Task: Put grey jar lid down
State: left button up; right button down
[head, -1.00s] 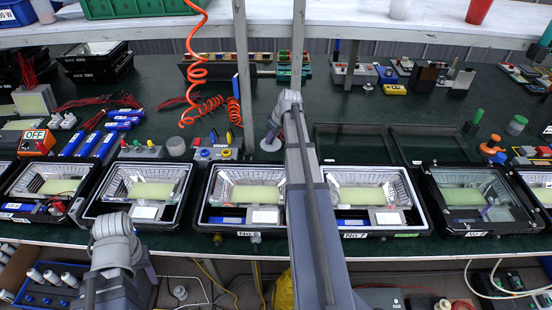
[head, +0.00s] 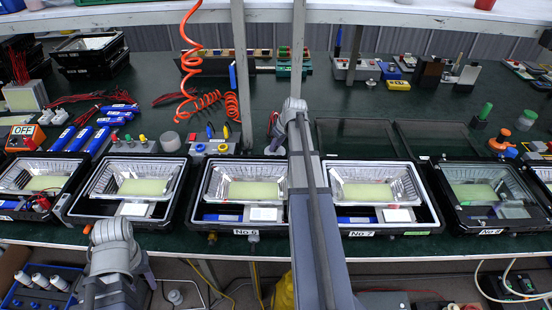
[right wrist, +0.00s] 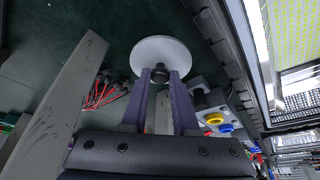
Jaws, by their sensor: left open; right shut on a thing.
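The grey jar lid (right wrist: 160,54) is a pale round disc with a dark knob in the right wrist view. My right gripper (right wrist: 160,76) is shut on the knob, and the disc sits just beyond the fingertips over the dark green bench. In the head view my right gripper (head: 272,126) is over the bench behind the housings, mostly hidden by its own wrist. A short grey cylinder (head: 170,142) stands to its left; I cannot tell whether it is the lid's jar. My left gripper (head: 146,268) is low at the front left, open, its fingers barely visible.
A row of floodlight housings (head: 230,226) lines the bench front. A box with coloured knobs (head: 213,147) stands left of my right gripper, below a coiled orange hose (head: 190,60). A grey upright post (head: 242,70) rises nearby. Dark empty frames (head: 355,138) lie to the right.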

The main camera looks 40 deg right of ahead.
aim_at(276, 152)
jog(key=shift+f+b, duration=1.75)
jog(key=shift+f, duration=0.05)
jog(key=shift+f, duration=0.2)
jog(key=c, duration=0.7)
grip_release()
jog(key=shift+r, duration=0.15)
jog(key=p+v, duration=1.1)
jog(key=v, duration=0.1)
jog(key=shift+r, duration=0.15)
